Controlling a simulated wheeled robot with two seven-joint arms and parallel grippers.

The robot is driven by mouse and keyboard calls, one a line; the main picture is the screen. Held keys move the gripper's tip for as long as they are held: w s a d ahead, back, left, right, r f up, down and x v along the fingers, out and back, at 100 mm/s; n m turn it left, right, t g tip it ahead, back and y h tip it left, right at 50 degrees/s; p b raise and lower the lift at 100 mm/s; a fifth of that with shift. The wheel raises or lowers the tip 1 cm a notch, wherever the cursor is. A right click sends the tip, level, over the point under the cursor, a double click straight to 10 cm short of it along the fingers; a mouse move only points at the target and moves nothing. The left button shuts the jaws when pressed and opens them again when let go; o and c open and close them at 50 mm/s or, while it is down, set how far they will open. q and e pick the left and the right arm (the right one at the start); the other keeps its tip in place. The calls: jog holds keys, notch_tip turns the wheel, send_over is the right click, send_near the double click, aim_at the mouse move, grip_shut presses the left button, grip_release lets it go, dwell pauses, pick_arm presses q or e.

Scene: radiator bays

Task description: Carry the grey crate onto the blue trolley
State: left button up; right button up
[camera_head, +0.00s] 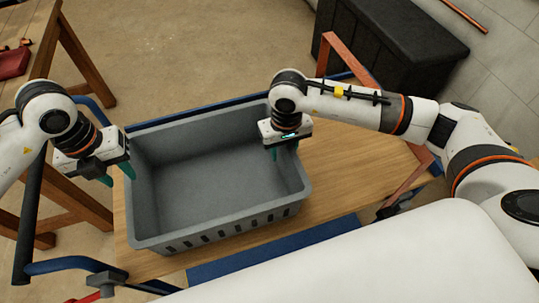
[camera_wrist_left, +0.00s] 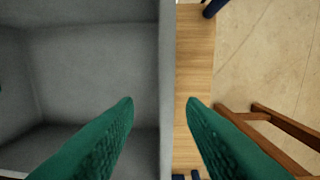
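The grey crate (camera_head: 215,226) is empty and level, on or just above the wooden deck (camera_head: 340,193) of a blue-framed trolley (camera_head: 270,250). I cannot see a gap beneath it. My left gripper (camera_head: 117,174) is at the crate's left rim. In the left wrist view its green fingers (camera_wrist_left: 160,103) stand apart, one on the inner side and one on the outer side of the crate wall (camera_wrist_left: 168,60), with space beside the wall. My right gripper (camera_head: 278,152) is at the right rim with one green finger visible inside the crate. Its other finger is hidden.
A blue tube handle with a black grip (camera_head: 30,215) is at the left. Wooden trestle legs (camera_head: 85,65) stand behind it. A dark chest (camera_head: 400,45) stands at the back right near a reddish frame (camera_head: 345,55). Bare deck shows right of the crate.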

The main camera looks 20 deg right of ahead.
pick_arm(q)
jog(key=shift+r, duration=0.6)
pick_arm(e)
jog(key=shift+r, duration=0.15)
notch_tip(320, 180, up, 12)
jog(key=shift+f, duration=0.15)
